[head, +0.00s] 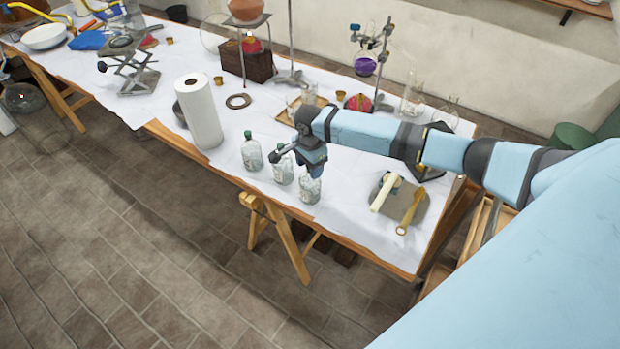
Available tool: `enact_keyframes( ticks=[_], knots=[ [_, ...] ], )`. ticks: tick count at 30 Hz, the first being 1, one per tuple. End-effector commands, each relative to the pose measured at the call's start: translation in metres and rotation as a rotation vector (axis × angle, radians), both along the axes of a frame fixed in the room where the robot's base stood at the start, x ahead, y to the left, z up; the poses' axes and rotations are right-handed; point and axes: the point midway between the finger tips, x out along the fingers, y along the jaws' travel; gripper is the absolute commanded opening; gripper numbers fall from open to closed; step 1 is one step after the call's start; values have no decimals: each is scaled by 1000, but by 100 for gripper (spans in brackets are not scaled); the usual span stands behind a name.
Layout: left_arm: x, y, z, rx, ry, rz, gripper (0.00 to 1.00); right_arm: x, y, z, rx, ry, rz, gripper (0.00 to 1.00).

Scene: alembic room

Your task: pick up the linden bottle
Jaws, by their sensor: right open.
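Three clear glass bottles stand upright in a slanting row along the near edge of the white-covered table: a left bottle (251,155), a middle bottle (282,174) and a right bottle (310,191). The left one shows a green cap. Their labels are too small to read, so I cannot tell which is the linden bottle. My right gripper (296,164) is open and empty, over the middle and right bottles. It hides the top of the right bottle and part of the middle one's top. Whether it touches either is unclear. My left gripper is not in view.
A paper towel roll (200,112) stands left of the bottles. A grey board (406,204) with a pale roller and a wooden tool lies to their right. A dark ring (238,101), stands and glassware are behind. Bare tablecloth lies between roll and bottles.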

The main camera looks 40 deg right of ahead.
Motion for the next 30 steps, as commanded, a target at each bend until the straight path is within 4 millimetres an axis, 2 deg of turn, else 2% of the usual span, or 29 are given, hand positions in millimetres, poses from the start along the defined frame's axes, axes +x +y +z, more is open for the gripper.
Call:
enact_keyframes(
  ticks=[5, 12, 13, 20, 30],
  knots=[
    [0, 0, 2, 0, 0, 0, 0, 0, 0, -19, 0, 0, 1, 56],
    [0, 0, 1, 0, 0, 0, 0, 0, 0, -22, 0, -1, 1, 56],
    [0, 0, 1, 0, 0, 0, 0, 0, 0, -22, 0, -1, 1, 53],
    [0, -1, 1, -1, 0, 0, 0, 0, 0, -22, 0, -1, 1, 0],
    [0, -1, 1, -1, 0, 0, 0, 1, 0, -21, 0, -2, 1, 0]
  ],
)
